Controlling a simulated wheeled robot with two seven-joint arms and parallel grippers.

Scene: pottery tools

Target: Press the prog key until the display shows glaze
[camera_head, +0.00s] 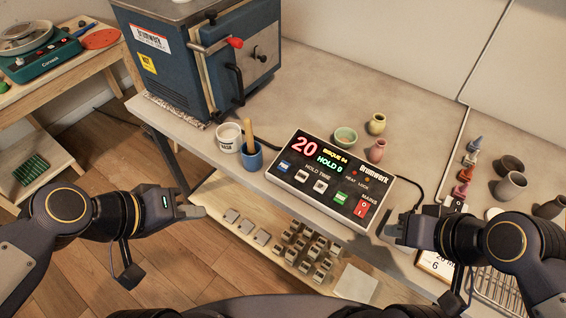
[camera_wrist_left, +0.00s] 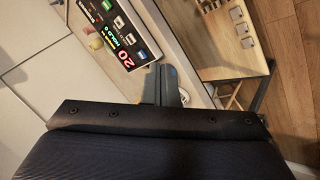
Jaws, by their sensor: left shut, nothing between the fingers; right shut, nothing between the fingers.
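The controller (camera_head: 332,178) lies on the grey bench, its panel facing up. Its display reads a red "20", a yellow line that looks like "BISQUE 04" and a green "HOLD 0". The blue prog key (camera_head: 285,166) is at the panel's left end. The controller also shows at the top of the left wrist view (camera_wrist_left: 122,28). My left gripper (camera_head: 203,211) is shut and empty, off the bench's front edge, left of the controller and apart from it. My right gripper (camera_head: 384,232) is shut and empty, just right of the controller's front corner near the red mains switch (camera_head: 362,208).
A white pot (camera_head: 229,137) and a blue cup (camera_head: 251,158) with a wooden stick stand left of the controller. Small vases (camera_head: 376,124) stand behind it. The blue kiln (camera_head: 205,60) is at the back left. A shelf (camera_head: 235,215) with small blocks is below.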

